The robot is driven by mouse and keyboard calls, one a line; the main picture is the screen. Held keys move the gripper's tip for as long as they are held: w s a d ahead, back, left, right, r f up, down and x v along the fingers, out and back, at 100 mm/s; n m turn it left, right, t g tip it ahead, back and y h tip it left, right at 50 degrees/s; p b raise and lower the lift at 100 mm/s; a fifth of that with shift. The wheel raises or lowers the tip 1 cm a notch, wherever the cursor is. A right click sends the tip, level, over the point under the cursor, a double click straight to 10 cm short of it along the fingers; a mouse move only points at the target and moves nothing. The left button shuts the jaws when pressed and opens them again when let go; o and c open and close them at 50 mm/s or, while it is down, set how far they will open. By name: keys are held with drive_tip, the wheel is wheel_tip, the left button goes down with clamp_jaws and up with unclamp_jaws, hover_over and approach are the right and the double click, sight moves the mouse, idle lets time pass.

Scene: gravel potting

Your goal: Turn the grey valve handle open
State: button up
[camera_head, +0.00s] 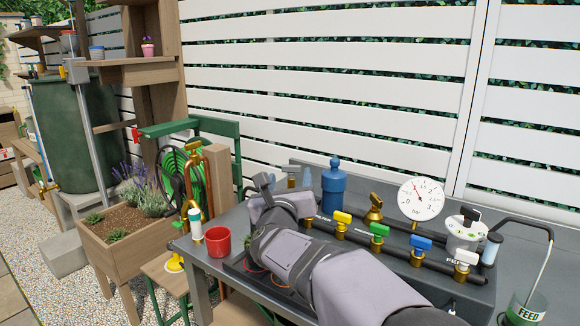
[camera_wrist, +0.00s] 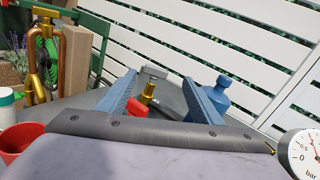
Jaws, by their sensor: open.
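The grey valve handle (camera_wrist: 155,72) sits on top of a brass stem in the wrist view, between the far ends of my two blue fingers. In the head view the grey handle (camera_head: 291,169) shows just past my gripper. My gripper (camera_wrist: 160,80) is open, its fingers apart on either side of the brass stem, holding nothing. It also shows in the head view (camera_head: 282,186), where my wrist hides much of the fingers. I cannot tell whether either finger touches the handle.
A red handle (camera_wrist: 134,111) lies close to the left finger. A blue bottle (camera_head: 334,188) stands right of the gripper. Yellow (camera_head: 342,217), green (camera_head: 379,231), blue and white valves line the dark pipe. A red cup (camera_head: 217,241) stands left, near the table edge.

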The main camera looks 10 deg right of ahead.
sight(291, 167)
wheel_tip(291, 167, up, 5)
drive_tip(key=w+n+h+p, duration=0.1)
drive_tip(key=w+n+p, duration=0.1)
drive_tip(key=n+p, duration=1.15)
drive_tip(key=s+f+n+p, duration=0.1)
drive_tip(key=n+p, duration=0.2)
drive_tip(key=n, duration=0.3)
drive_tip(key=f+n+y+p, duration=0.1)
drive_tip(key=f+n+p, duration=0.1)
drive_tip(key=n+p, duration=0.2)
drive_tip(key=s+f+n+p, duration=0.1)
drive_tip(key=n+p, duration=0.3)
drive_tip(key=n, duration=0.6)
drive_tip(key=shift+s+a+f+n, duration=0.15)
drive_tip(key=shift+s+f+n, duration=0.15)
drive_tip(key=shift+f, duration=0.4)
drive_tip(key=shift+p+x, duration=1.4)
drive_tip(key=shift+x, duration=2.25)
drive_tip(key=shift+y, duration=0.3)
drive_tip(key=c, duration=1.1)
